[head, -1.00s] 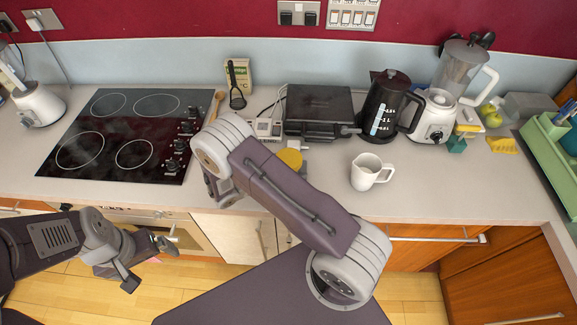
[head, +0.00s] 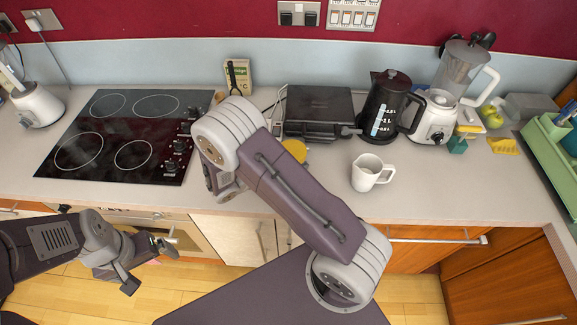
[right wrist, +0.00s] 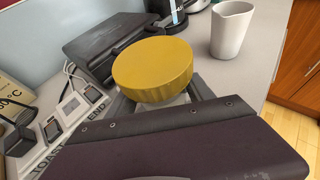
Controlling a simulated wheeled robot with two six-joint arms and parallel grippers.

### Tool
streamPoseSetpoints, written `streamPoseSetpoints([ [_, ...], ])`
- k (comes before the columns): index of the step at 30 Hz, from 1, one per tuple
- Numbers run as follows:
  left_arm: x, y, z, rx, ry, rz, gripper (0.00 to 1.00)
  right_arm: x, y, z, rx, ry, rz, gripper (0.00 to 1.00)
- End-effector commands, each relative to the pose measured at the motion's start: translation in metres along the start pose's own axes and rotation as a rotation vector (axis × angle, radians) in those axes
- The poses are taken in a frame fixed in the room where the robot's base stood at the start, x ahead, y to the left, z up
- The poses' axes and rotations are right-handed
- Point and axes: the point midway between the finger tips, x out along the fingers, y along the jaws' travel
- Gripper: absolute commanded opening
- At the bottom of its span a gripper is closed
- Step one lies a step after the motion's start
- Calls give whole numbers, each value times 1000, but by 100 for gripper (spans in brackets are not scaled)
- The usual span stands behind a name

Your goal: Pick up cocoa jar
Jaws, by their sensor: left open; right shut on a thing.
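The cocoa jar shows its round yellow lid (right wrist: 153,68) in the right wrist view, with a pale body mostly hidden below it. My right gripper (right wrist: 163,98) is shut on the jar, with grey fingers on either side just under the lid. In the head view the yellow lid (head: 295,150) shows beside my right arm, in front of the black grill; my right gripper is hidden there by the arm. My left gripper (head: 148,265) is open and empty, low at the left in front of the counter.
A white mug (head: 366,174) stands to the right of the jar. A black grill (head: 318,108), kettle (head: 384,115) and blender (head: 436,115) stand behind. The hob (head: 125,140) is at the left. Bare counter (head: 450,190) lies to the right of the mug.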

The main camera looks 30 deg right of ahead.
Motion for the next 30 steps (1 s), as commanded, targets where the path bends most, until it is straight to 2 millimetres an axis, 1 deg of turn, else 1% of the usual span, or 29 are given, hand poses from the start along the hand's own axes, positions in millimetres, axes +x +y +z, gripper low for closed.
streamPoseSetpoints([
  [1,3,0,0,0,0,0,96,1,-12,7,-1,-1,-2,3],
  [6,8,0,1,0,0,0,96,1,-52,33,0,-1,-1,3],
  [9,9,0,1,0,0,0,96,1,-72,48,0,-1,0,3],
  [12,10,0,1,0,0,0,96,1,-87,58,1,-1,1,3],
  [15,10,0,1,0,0,0,96,1,-96,64,0,-1,0,3],
  [18,10,0,1,0,0,0,96,1,-100,66,-1,-1,0,3],
  [25,10,0,1,0,0,0,96,1,-100,67,-1,-1,0,3],
  [26,10,0,1,0,0,0,96,1,-100,66,-1,-1,0,52],
  [27,10,0,1,0,0,0,96,1,-100,66,-1,-1,0,41],
  [29,10,0,1,0,0,0,96,1,-100,66,-1,-1,0,24],
  [30,10,0,1,0,0,0,96,1,-100,66,-1,-1,0,13],
])
